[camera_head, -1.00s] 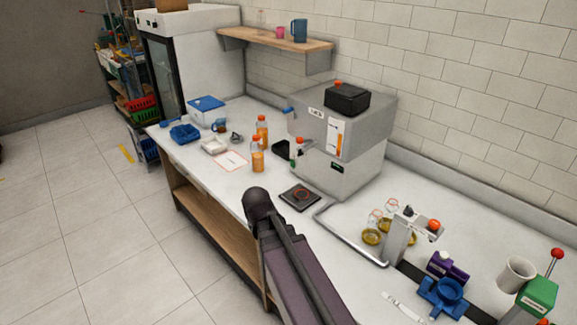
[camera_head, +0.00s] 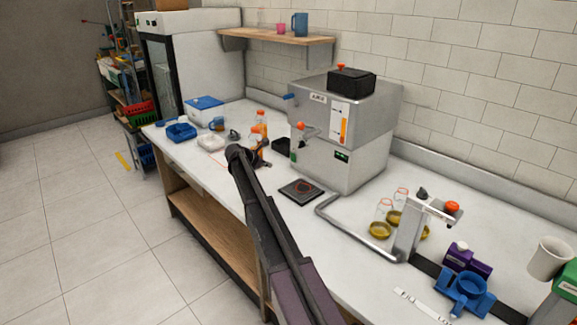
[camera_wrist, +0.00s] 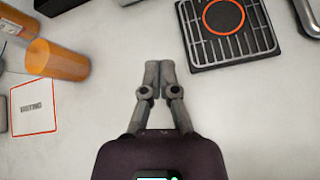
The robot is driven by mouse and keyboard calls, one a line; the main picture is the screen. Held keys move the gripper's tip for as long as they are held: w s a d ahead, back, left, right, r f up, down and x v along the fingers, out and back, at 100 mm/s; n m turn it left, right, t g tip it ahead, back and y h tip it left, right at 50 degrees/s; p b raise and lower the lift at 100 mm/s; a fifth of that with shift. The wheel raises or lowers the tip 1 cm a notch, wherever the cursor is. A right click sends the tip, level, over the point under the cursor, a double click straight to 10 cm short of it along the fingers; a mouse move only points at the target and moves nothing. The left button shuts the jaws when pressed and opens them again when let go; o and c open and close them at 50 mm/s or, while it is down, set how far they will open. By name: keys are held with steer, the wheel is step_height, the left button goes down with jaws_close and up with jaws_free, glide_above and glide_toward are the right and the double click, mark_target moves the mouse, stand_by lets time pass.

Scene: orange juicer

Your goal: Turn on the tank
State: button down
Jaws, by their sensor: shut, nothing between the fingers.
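The tank is likely the grey metal machine (camera_head: 366,165) on the counter, with a black box on top. Its front has a gauge with an orange bar (camera_head: 344,126), a small green-lit panel (camera_head: 342,156) and a red-tipped tap (camera_head: 302,127). Whether it is on cannot be told. In the wrist view my gripper (camera_wrist: 158,66) is shut and empty, over bare white counter. It lies between an orange bottle and a black grated plate (camera_wrist: 226,32). In the head view my arm partly hides my gripper, left of the tank.
An orange bottle (camera_head: 261,122) stands left of the tank; orange bottles also show in the wrist view (camera_wrist: 58,60). The black grated plate (camera_head: 301,190) lies before the tank. A metal pipe (camera_head: 350,228) runs to a tap stand, with glass jars beside it. Blue trays are at the far left.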

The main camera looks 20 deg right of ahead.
mark_target(293, 156)
steer(key=w+d+n+h+b, duration=0.1)
steer(key=w+d+n, duration=0.1)
steer(key=w, duration=0.4)
steer(key=shift+f+n+t, duration=0.15)
steer(key=shift+n+t, duration=0.15)
steer(key=shift+n, duration=0.1)
steer(key=b+x, duration=0.5)
steer(key=x, duration=0.4)
steer(key=shift+d+f, duration=0.2)
steer(key=shift+w+d+r, duration=0.15)
steer(key=shift+d, duration=0.3)
steer(key=shift+w+d+r, duration=0.15)
steer(key=shift+w+d, duration=0.05)
steer(key=shift+d, duration=0.2)
steer(key=shift+w+d+r+p, duration=0.15)
steer(key=shift+d+p, duration=0.1)
steer(key=shift+d, duration=0.35)
steer(key=shift+w+d+r+p, duration=0.15)
steer(key=shift+w+d+p, duration=0.1)
steer(key=shift+d, duration=0.3)
